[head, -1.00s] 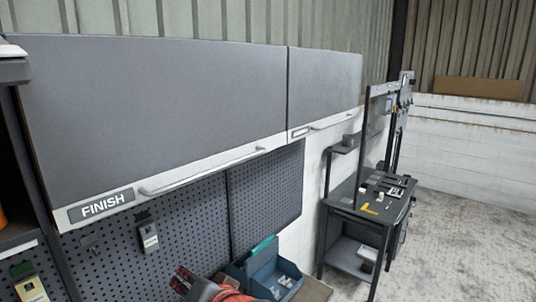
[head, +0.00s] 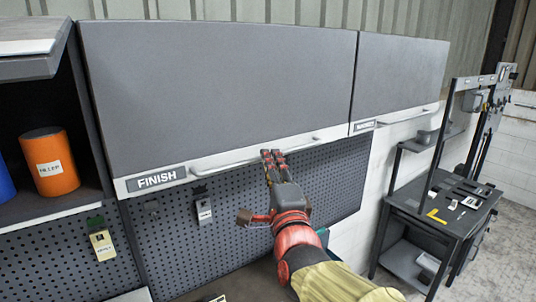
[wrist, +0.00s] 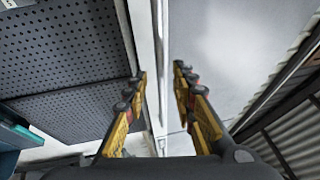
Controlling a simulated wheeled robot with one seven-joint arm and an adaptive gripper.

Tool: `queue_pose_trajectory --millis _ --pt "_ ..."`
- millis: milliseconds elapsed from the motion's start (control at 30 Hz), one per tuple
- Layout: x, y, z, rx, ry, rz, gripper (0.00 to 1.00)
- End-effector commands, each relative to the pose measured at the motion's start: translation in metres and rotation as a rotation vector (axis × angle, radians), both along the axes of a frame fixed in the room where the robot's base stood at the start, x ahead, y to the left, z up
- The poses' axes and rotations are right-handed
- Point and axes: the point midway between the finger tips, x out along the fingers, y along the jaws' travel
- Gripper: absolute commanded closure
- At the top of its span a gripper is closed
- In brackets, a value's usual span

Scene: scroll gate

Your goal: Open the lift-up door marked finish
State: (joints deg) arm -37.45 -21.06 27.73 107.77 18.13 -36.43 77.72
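The lift-up door (head: 215,85) is a wide grey panel, shut, with a FINISH label (head: 156,180) at the lower left of its white bottom strip. Its long thin bar handle (head: 228,161) runs along that strip. My gripper (head: 273,153) is at the handle's right part, reaching up from below. In the wrist view my gripper (wrist: 159,80) is open, its two yellow-and-black fingers apart. The white strip and handle bar (wrist: 160,45) run between the fingers in that view. I cannot tell whether the bar is within their depth or touched.
A second grey door (head: 400,75) with its own handle adjoins on the right. An open shelf with an orange can (head: 50,161) is at left. A perforated panel (head: 335,185) hangs below. A dark workbench (head: 450,205) stands at right.

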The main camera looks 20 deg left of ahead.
Motion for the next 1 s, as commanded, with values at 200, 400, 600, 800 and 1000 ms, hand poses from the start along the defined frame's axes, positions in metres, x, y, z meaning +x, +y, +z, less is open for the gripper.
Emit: queue_pose_trajectory --millis 200,400,600,800,1000 --pt "0.025 0.012 0.006 -0.001 0.000 0.000 0.73" --pt "0.034 0.017 0.007 -0.001 0.000 0.001 0.73" --pt "0.034 0.017 0.007 -0.001 -0.001 0.001 0.73" --pt "0.034 0.017 0.007 -0.001 -0.001 0.001 0.81" --pt "0.034 0.017 0.007 -0.002 0.000 0.001 0.93"
